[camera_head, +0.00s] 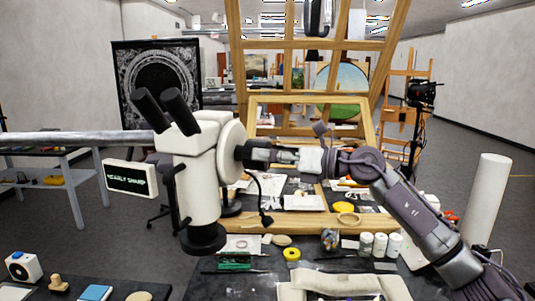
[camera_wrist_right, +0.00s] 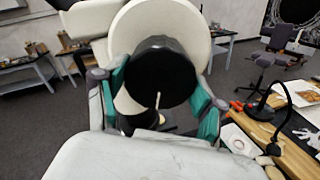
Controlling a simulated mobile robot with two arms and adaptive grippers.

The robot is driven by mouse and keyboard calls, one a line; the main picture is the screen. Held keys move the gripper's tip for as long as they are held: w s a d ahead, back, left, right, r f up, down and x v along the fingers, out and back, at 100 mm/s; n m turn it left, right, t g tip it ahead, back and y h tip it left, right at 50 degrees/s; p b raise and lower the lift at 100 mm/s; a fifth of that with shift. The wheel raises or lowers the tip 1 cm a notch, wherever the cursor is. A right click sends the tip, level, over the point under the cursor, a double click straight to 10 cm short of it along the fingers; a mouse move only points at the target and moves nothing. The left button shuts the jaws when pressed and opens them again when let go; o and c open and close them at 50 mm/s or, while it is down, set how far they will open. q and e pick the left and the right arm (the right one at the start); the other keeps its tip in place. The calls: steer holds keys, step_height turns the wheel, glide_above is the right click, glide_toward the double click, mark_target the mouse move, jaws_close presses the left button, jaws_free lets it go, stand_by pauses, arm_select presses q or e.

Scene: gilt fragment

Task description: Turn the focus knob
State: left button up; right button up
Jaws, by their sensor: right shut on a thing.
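The white microscope (camera_head: 200,185) with black eyepieces stands left of centre in the head view. Its black focus knob (camera_head: 256,150) sticks out to the right from a round cream disc (camera_head: 232,150). A small display (camera_head: 131,178) on the microscope's left side reads "NEARLY SHARP". My right gripper (camera_head: 268,155) reaches the knob from the right and is shut on it. In the right wrist view the knob (camera_wrist_right: 163,72), with a thin white mark on its face, sits between my teal-padded fingers (camera_wrist_right: 160,95). My left gripper is not in view.
A dark worktable below holds white jars (camera_head: 380,244), a yellow tape roll (camera_head: 292,254) and a green block (camera_head: 234,261). A thin black gooseneck (camera_head: 262,200) hangs just right of the microscope. A wooden easel frame (camera_head: 310,100) stands behind. A white cylinder (camera_head: 485,200) stands at right.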

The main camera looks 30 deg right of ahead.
stand_by(0.5)
steer(key=o, duration=1.1)
steer(key=shift+o, duration=0.2)
steer(key=v, duration=1.2)
stand_by(0.8)
